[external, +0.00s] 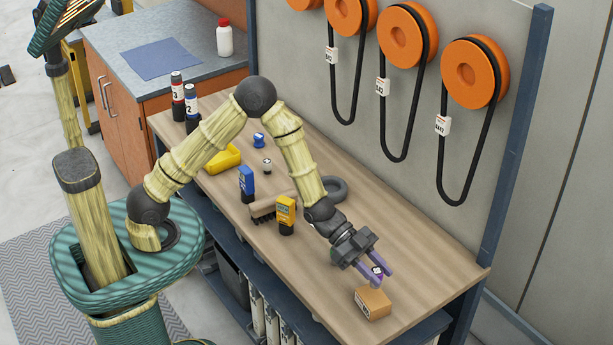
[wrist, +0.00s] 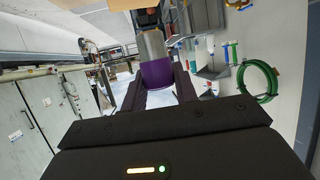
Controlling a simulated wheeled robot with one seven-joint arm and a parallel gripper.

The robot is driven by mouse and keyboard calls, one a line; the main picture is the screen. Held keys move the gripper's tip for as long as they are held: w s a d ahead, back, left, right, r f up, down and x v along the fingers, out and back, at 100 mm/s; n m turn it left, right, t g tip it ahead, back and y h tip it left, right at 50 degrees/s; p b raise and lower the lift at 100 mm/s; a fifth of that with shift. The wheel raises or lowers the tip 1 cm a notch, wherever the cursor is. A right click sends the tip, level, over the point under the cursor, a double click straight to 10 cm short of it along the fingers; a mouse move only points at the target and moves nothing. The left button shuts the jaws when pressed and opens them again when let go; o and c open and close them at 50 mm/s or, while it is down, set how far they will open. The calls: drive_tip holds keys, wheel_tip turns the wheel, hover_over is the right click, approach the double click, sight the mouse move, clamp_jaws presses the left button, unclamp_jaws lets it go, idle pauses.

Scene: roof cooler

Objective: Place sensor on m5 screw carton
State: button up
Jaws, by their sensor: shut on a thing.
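The m5 screw carton (external: 373,303) is a small brown cardboard box near the right front edge of the workbench. My gripper (external: 377,271) is shut on the sensor (external: 378,271), a small dark and purple piece with a white mark. In the external view the gripper is just above the carton and tilted downward. Whether the sensor touches the carton cannot be told. The fingers hide part of the sensor.
The wooden workbench (external: 430,255) is bare around the carton. Yellow (external: 285,215) and blue (external: 246,183) tools, a dark ring (external: 333,189) and a yellow item (external: 222,158) lie further left. Orange reels (external: 468,73) with hanging black belts line the panel behind.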

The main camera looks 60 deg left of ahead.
drive_tip(key=shift+f, duration=1.8)
drive_tip(key=shift+f, duration=0.1)
drive_tip(key=shift+f, duration=0.1)
drive_tip(key=o, duration=1)
